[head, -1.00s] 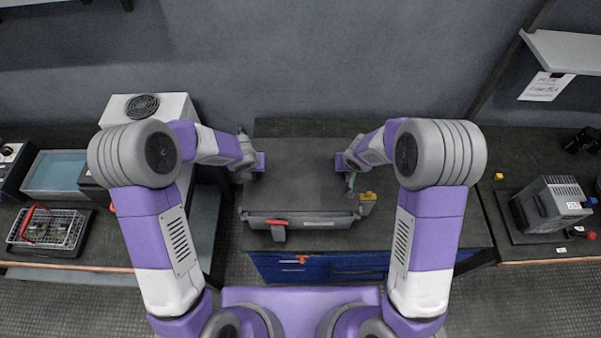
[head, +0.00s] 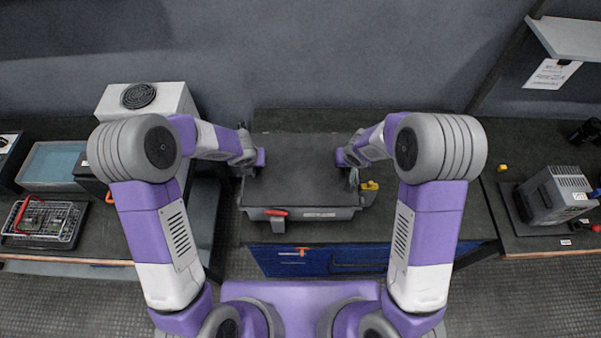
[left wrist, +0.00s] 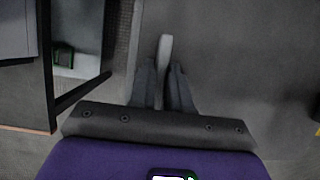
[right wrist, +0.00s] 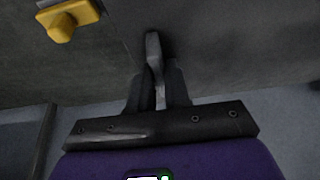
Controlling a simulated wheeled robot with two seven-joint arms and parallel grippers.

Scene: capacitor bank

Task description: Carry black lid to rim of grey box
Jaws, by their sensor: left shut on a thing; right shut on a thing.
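The black lid (head: 300,165) is a flat dark panel held level between my two grippers in the head view. It covers the top of the grey box (head: 325,214), whose front wall shows below the lid's near edge. I cannot tell whether the lid touches the rim. My left gripper (head: 247,163) is shut at the lid's left side; the left wrist view shows its fingers around a pale grip (left wrist: 165,62). My right gripper (head: 352,163) is shut at the right side, on a similar pale grip (right wrist: 154,60). The box's inside is hidden.
A yellow piece (head: 370,186) lies right of the box. A red-handled part (head: 276,213) is at the box front. Blue drawers (head: 335,262) are below the bench. A wire basket (head: 45,222) stands left and a grey finned unit (head: 555,195) right, both apart.

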